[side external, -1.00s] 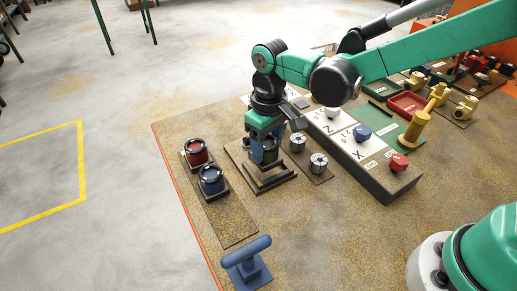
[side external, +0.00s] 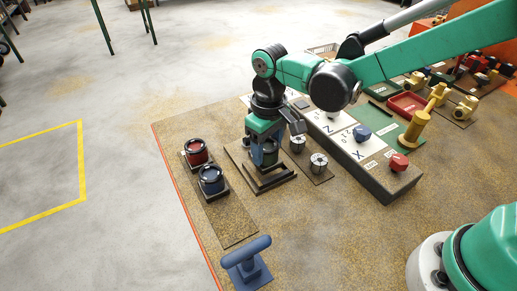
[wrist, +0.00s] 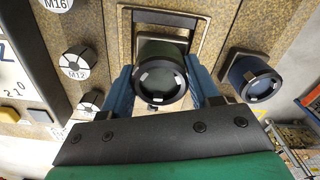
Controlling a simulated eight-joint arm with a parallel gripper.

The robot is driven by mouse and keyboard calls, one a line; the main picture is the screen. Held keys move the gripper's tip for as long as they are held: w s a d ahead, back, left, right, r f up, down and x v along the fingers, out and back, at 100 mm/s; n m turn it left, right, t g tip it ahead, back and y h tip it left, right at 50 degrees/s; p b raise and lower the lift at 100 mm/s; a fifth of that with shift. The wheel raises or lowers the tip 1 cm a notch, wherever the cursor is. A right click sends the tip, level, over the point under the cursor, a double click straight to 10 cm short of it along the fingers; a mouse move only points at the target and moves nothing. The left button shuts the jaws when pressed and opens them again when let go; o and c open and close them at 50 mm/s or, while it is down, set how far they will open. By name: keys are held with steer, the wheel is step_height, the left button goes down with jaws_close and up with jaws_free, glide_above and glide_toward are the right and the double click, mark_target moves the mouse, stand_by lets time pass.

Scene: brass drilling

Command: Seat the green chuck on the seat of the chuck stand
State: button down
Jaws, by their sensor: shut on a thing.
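The green chuck (wrist: 161,82), dark with a bright-notched ring, sits between the two blue fingers of my gripper (wrist: 163,98) in the wrist view. My gripper (side external: 265,155) is shut on it and points down over the chuck stand (side external: 272,182) in the side view. The stand's dark frame (wrist: 166,17) shows beyond the chuck in the wrist view. The chuck's lower end is close to the stand, but the fingers and the chuck hide the seat. I cannot tell whether the chuck touches it.
A red chuck (side external: 196,152) and a blue chuck (side external: 211,180) stand on a strip to the left. Two silver collets (side external: 298,143) (side external: 319,162) stand close on the right, before the control box (side external: 375,180). A blue T-handled tool (side external: 247,262) stands in front.

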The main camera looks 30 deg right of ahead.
steer(key=shift+f, duration=0.7)
stand_by(0.4)
jaws_free()
stand_by(0.3)
steer(key=shift+r, duration=3.55)
steer(key=s+d+r+m+t, duration=0.3)
steer(key=s+d+t, duration=0.4)
steer(key=d, duration=0.5)
steer(key=shift+s+d+r+m, duration=0.15)
steer(key=shift+s+d+m, duration=0.15)
steer(key=shift+s, duration=0.35)
